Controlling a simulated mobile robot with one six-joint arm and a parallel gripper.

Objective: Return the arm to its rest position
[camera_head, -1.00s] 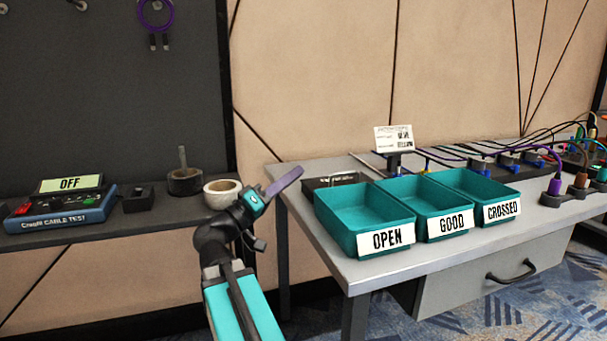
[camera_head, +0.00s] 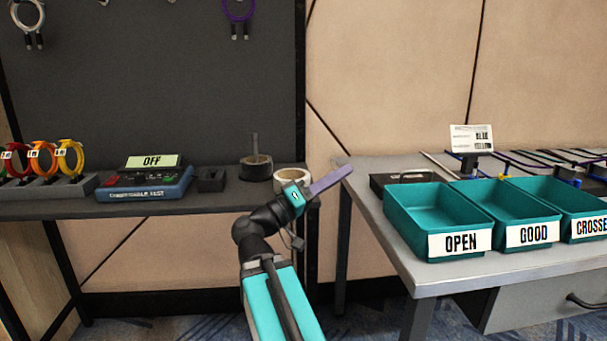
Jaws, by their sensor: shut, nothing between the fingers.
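My arm reaches up from the bottom middle of the head view, with teal and black links. My gripper (camera_head: 343,172) is at its end, with purple fingers pointing up and right. The fingers are shut with nothing between them. The gripper is in front of the gap between the dark shelf (camera_head: 75,208) and the grey table (camera_head: 390,262). It overlaps the white roll of tape (camera_head: 291,176) in the picture; I cannot tell how far apart they are.
Teal bins marked OPEN (camera_head: 428,222), GOOD (camera_head: 497,207) and CROSSED (camera_head: 556,200) stand on the table at right. A blue cable tester (camera_head: 145,190) reading OFF is on the shelf. Coloured cable coils (camera_head: 42,157) stand at left. Floor space shows below the shelf.

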